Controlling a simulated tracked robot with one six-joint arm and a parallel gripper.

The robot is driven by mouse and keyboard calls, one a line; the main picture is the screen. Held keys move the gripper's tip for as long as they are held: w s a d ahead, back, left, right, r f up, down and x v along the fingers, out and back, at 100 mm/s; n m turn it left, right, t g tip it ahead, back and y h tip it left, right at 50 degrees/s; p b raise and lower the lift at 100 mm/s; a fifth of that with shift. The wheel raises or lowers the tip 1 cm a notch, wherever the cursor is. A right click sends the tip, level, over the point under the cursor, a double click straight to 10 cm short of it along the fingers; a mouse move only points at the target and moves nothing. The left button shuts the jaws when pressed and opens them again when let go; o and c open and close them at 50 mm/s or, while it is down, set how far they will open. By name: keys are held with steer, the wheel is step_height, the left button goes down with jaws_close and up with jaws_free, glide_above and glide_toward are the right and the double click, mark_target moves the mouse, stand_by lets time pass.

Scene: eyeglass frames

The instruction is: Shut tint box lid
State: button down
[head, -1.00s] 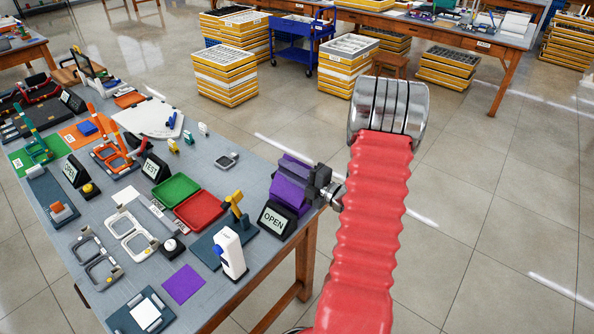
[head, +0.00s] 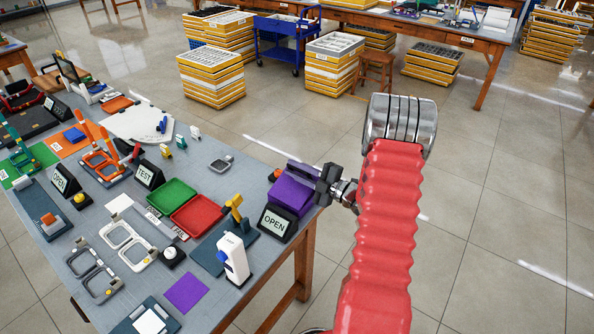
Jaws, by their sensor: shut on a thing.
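The purple tint box (head: 291,196) stands at the right edge of the grey worktable, behind a black sign reading OPEN (head: 276,222). Its lid (head: 302,173) shows as a dark purple panel along the top, sloping down toward the right. My gripper (head: 323,186) is at the lid's right edge, with its dark jaws shut on it. The jaws hide that edge, and I cannot tell whether any gap is left between lid and box.
A green tray (head: 172,194) and a red tray (head: 197,214) lie left of the box. A white bottle-like device (head: 234,259) stands in front. A small orange thing (head: 275,175) sits just behind the box. The floor to the right is clear.

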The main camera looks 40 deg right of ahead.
steer(key=shift+w+d+f, duration=0.15)
steer(key=shift+d+f, duration=0.55)
steer(key=shift+d, duration=0.15)
steer(key=shift+w+d+f, duration=0.15)
steer(key=shift+d+f, duration=0.5)
steer(key=shift+d, duration=0.15)
steer(key=c, duration=1.8)
jaws_free()
steer(key=shift+c, duration=0.2)
steer(key=shift+o, duration=0.4)
steer(key=shift+f, duration=0.1)
steer(key=shift+s, duration=0.1)
steer(key=a+v, duration=0.1)
steer(key=v, duration=1.2)
steer(key=shift+s, duration=0.3)
